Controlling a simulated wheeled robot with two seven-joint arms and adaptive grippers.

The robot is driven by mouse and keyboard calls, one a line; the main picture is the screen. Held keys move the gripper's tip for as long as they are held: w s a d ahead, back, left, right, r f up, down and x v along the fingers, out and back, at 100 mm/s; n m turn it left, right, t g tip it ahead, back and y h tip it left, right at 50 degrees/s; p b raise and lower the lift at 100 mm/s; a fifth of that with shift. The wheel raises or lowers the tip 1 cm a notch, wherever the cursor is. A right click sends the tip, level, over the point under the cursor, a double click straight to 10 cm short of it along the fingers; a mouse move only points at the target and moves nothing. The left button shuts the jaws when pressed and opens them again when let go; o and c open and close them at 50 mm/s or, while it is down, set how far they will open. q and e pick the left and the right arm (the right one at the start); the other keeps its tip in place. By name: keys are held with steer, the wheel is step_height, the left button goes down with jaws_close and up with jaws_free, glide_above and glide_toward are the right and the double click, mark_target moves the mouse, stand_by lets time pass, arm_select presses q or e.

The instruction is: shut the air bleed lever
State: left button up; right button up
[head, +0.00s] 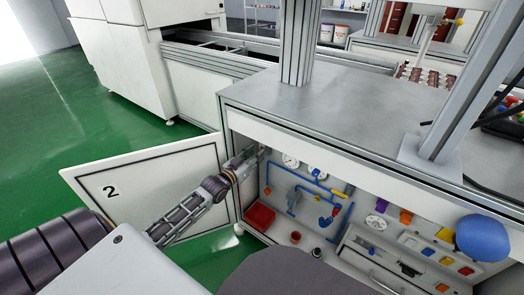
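Blue air pipes (300,178) with gauges and small coloured handles are on the back panel inside the open cabinet under the bench. A yellow lever (339,193) sits at the right end of the upper pipe. A red-and-blue valve (327,220) is below it, and a small orange handle (268,191) is at the left. I cannot tell which is the air bleed lever. My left gripper (254,156) is at the cabinet's upper left edge, left of the pipes and apart from these handles. Its fingers are too small to read. My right gripper is not in view.
The cabinet door (150,185), marked 2, stands open to the left. A red bin (259,217) and small pots are on the cabinet floor. A drawer unit (375,262) and coloured switches are at the right. A blue ball (482,238) is at far right.

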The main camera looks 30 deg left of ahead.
mark_target(262, 147)
arm_select(q)
steer(key=w+b, duration=0.2)
steer(key=w, duration=0.3)
steer(key=shift+d, duration=0.2)
steer(key=shift+w, duration=0.1)
stand_by(0.4)
jaws_close()
